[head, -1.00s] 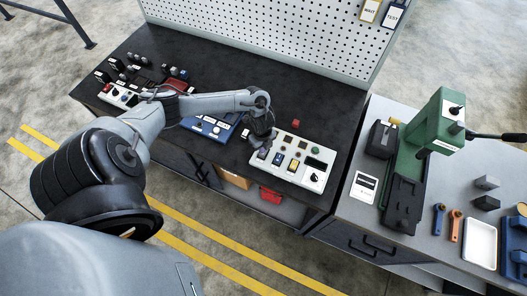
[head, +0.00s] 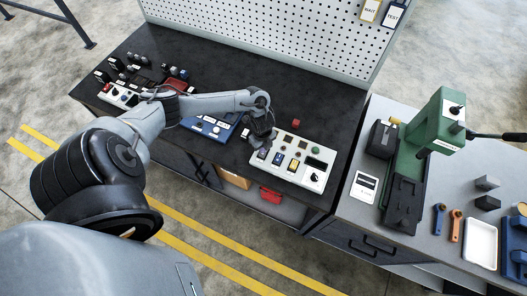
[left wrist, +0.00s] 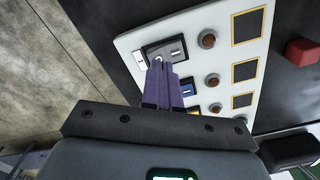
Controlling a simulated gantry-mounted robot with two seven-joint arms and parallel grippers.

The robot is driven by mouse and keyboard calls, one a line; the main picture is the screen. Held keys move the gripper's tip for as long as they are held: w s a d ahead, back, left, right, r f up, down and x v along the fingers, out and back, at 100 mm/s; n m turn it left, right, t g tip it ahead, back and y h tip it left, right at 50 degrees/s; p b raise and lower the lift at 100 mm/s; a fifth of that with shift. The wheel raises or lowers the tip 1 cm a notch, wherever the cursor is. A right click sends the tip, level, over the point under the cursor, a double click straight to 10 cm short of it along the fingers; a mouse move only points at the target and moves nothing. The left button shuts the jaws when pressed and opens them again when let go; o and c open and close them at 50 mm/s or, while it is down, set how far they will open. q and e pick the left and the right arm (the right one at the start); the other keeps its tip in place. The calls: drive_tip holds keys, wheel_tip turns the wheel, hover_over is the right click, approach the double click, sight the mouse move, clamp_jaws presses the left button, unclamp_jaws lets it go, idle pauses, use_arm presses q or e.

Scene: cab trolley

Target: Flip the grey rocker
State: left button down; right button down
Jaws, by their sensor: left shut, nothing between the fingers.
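The white control panel (head: 312,160) lies on the dark bench; its lights and square frames show in the left wrist view (left wrist: 226,72). A grey rocker in a grey plate (left wrist: 176,49) sits near the panel's upper left end there. My left gripper (left wrist: 158,62) is shut and empty, with its purple fingertips over the rocker plate and covering part of it. I cannot tell whether the tips touch it or which way the rocker is tilted. In the head view my left gripper (head: 264,143) is at the panel's left end. My right gripper is not in view.
A blue panel (head: 210,127) lies left of the white one. A small red block (head: 295,124) rests behind the white panel and also shows in the left wrist view (left wrist: 303,51). A pegboard (head: 270,40) stands behind. A green press (head: 440,120) stands on the right-hand bench.

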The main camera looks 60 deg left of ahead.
use_arm(q)
drive_tip(key=shift+f+b, duration=0.4)
drive_tip(key=shift+f, duration=0.2)
drive_tip(key=shift+f+b, duration=0.45)
drive_tip(key=shift+f, duration=0.15)
wheel_tip(320, 180, up, 7)
drive_tip(key=p, duration=0.7)
idle(0.4)
